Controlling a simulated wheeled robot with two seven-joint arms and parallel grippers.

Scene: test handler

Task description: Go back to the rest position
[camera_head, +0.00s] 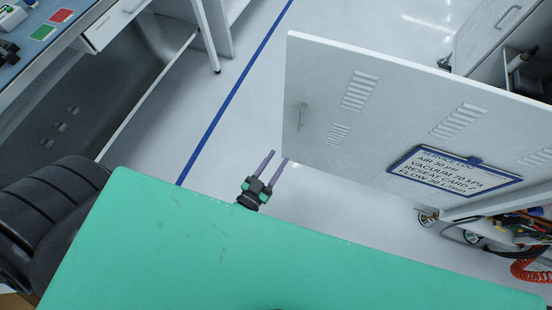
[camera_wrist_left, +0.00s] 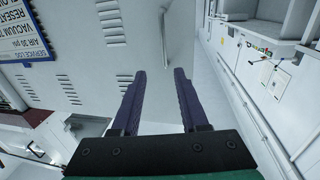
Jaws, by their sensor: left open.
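My left gripper (camera_head: 272,166) shows just past the far edge of the green surface in the head view. Its two purple fingers are apart with nothing between them. In the left wrist view the same open fingers (camera_wrist_left: 160,72) point toward the white cabinet door (camera_wrist_left: 110,55). In the head view this white door (camera_head: 390,95) stands swung open to the right of the gripper, and the fingertips appear close to its lower left corner. I cannot tell whether they touch. A thin handle (camera_head: 302,116) is on the door. My right gripper is not in view.
A service sign (camera_head: 455,171) hangs on the door. An orange coiled hose (camera_head: 530,268) is at the right. A workbench with a drawer (camera_head: 112,24) and red and green pads stands at upper left. Pale floor with a blue line (camera_head: 222,110) is clear between.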

